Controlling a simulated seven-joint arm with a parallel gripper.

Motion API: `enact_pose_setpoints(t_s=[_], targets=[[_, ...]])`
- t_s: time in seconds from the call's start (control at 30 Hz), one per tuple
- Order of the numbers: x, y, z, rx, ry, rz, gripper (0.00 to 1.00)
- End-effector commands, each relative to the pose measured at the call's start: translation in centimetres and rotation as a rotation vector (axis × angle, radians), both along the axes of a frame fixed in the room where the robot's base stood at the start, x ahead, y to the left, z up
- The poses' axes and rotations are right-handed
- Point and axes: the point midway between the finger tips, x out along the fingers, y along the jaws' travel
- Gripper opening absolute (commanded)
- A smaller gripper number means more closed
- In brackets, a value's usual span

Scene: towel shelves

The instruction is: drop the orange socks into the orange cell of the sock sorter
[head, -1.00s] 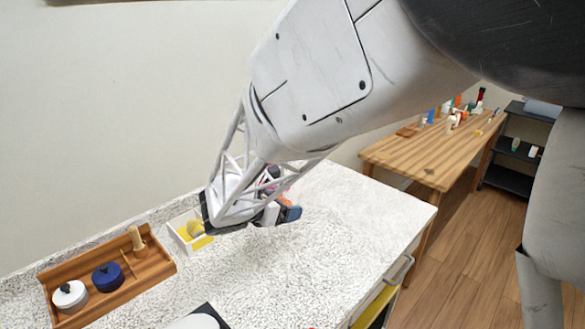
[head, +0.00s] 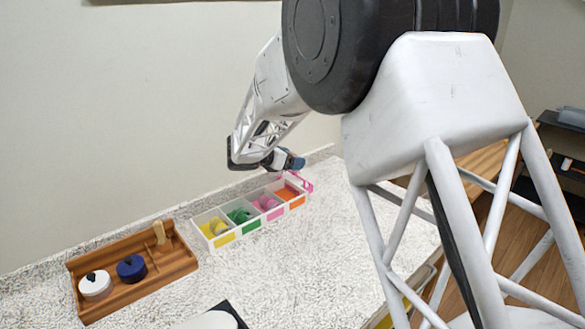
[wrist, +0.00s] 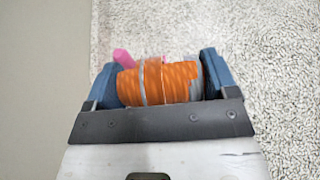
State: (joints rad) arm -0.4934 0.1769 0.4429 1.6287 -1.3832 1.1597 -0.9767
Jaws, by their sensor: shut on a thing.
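My gripper (head: 284,162) is shut on the orange socks (wrist: 170,82), a rolled orange bundle with grey bands held between the blue fingertips in the wrist view. In the head view the bundle is not clearly visible. The white sock sorter (head: 238,233) stands on the counter by the wall, its cells in a row: yellow, green, pink and orange. The orange cell (head: 289,193) is at the right end and shows its orange floor. The yellow, green and pink cells hold socks of their own colour. My gripper is above the right part of the sorter, apart from it.
A thin pink object (head: 307,185) is at the sorter's right end. The speckled counter (head: 290,255) in front is mostly clear.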

Motion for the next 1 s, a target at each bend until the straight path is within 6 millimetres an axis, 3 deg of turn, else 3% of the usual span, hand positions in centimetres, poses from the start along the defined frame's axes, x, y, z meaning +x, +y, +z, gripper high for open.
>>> enact_pose_setpoints(t_s=[0.2,0.67,1.0], targets=[[1.4,0.2,0.0,-0.001,-0.001,0.000,0.56],[1.4,0.2,-0.1,-0.001,0.000,0.000,0.56],[1.4,0.2,-1.9,-0.002,0.000,-0.001,0.56]])
